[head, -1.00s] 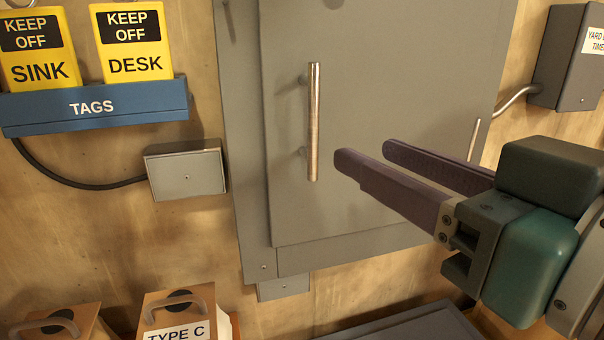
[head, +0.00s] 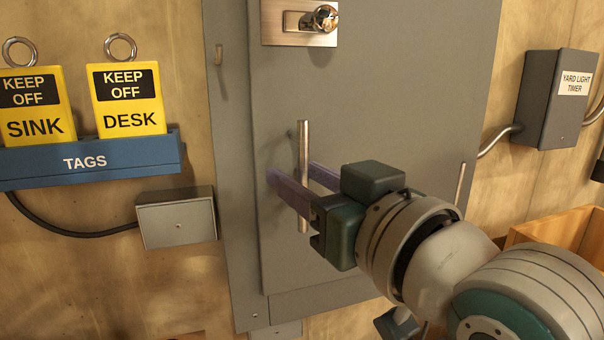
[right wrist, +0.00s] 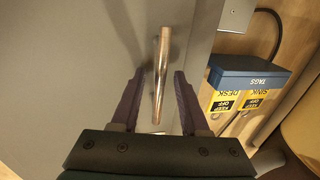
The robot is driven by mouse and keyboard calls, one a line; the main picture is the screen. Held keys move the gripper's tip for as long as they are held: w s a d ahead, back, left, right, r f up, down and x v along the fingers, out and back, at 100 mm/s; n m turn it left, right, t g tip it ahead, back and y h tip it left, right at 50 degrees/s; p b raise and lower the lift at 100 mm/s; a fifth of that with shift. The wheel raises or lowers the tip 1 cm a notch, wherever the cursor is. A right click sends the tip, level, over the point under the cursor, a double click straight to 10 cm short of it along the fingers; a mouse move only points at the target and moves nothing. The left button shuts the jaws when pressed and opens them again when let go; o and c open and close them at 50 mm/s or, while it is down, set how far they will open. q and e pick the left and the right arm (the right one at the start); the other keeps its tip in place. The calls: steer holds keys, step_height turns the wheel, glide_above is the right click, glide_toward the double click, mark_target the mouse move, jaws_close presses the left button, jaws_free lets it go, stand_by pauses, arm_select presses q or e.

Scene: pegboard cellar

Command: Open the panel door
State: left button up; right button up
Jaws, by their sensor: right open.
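The grey panel door (head: 390,95) is shut in its grey frame (head: 232,200) on the wall. A vertical bar handle (head: 303,150) stands out near the door's left edge, and a lock plate with a knob (head: 300,22) sits above it. My right gripper (head: 290,180) is open at the handle's lower half, its purple fingers pointing left. In the right wrist view the handle (right wrist: 161,75) runs between the two open fingers (right wrist: 157,95), apart from both as far as I can tell. My left gripper is not in view.
A blue tag holder (head: 90,160) with yellow KEEP OFF tags and a grey junction box (head: 176,220) are on the wall to the left. A yard light timer box (head: 556,98) is at the right. A wooden box (head: 560,228) stands below it.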

jaws_close()
stand_by(0.3)
stand_by(1.1)
